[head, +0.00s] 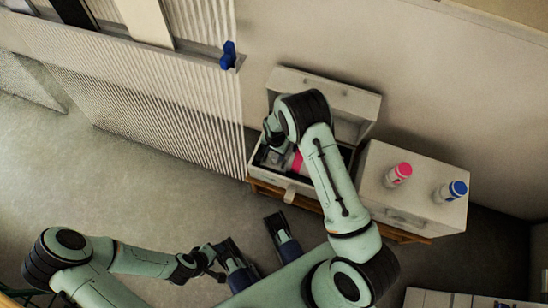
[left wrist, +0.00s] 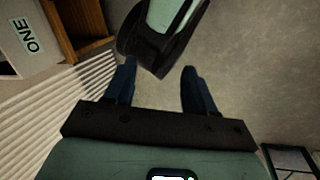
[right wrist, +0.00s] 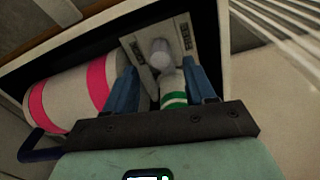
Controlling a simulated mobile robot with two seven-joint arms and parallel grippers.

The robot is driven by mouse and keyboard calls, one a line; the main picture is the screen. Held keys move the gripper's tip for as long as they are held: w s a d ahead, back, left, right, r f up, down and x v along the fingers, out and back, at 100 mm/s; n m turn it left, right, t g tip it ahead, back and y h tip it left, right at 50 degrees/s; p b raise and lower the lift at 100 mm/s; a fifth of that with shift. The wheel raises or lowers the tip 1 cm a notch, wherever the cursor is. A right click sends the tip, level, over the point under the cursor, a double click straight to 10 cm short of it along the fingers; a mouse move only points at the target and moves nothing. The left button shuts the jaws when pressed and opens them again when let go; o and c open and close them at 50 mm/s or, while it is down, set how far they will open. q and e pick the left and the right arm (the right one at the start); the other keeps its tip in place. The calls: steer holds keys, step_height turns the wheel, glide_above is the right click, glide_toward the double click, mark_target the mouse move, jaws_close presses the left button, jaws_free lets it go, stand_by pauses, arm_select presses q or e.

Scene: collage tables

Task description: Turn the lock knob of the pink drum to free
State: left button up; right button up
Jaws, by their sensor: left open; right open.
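The pink drum (right wrist: 70,95) is white with pink bands. It lies on the left in the right wrist view, with a dark blue handle (right wrist: 38,150) below it. A pale plate with small labels (right wrist: 135,52) sits beside it. A grey-white rounded knob (right wrist: 159,50) shows between the labels; its setting cannot be read. My right gripper (right wrist: 160,68) is open, its fingers either side of the view to the knob; contact cannot be told. In the head view my right gripper (head: 268,158) is over the open drawer, and my left gripper (head: 248,228) is open and empty, apart from the drawer.
A green-and-white banded piece (right wrist: 174,98) shows between my right fingers. A ribbed panel (head: 170,105) stands left.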

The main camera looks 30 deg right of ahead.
mark_target(275, 157)
arm_select(q)
steer(key=shift+w+a+f+t+b, duration=0.2)
steer(key=shift+w+a+f+b, duration=0.1)
steer(key=shift+w+f, duration=0.25)
steer(key=shift+w+a+f+t+b, duration=0.25)
steer(key=shift+w+f+b, duration=0.1)
steer(key=shift+w, duration=0.3)
arm_select(e)
step_height(275, 157, down, 6)
steer(key=shift+f, duration=0.1)
jaws_close()
